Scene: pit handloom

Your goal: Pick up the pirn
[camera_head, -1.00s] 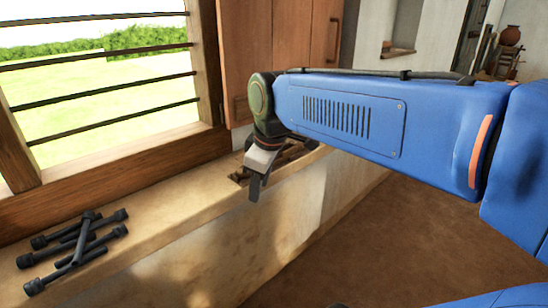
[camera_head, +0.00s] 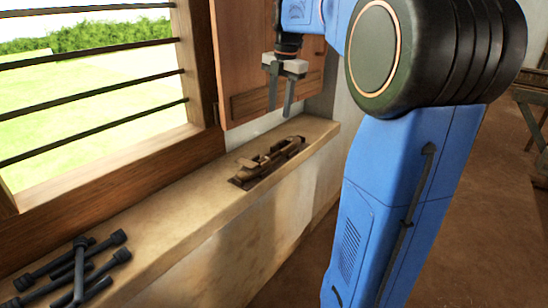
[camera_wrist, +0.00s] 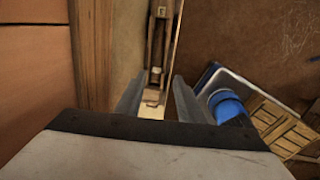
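A brown wooden piece shaped like a loom shuttle (camera_head: 268,160) rests on the window ledge (camera_head: 205,207), on a dark flat base. It also shows in the wrist view (camera_wrist: 157,42), beyond my fingertips. I cannot tell whether a pirn lies in it. Several dark rods with thick ends (camera_head: 72,270), which may be pirns, lie crossed in a pile at the near left end of the ledge. My gripper (camera_head: 280,110) hangs above the far part of the ledge, fingers down, apart from the shuttle. Its fingers (camera_wrist: 158,102) are spread with nothing between them.
A barred window (camera_head: 90,85) is on the left. A wooden shutter (camera_head: 245,70) stands behind my gripper. The ledge is bare between the pile and the shuttle. In the wrist view, a blue round object (camera_wrist: 226,105) and a slatted wooden piece (camera_wrist: 280,125) show at right.

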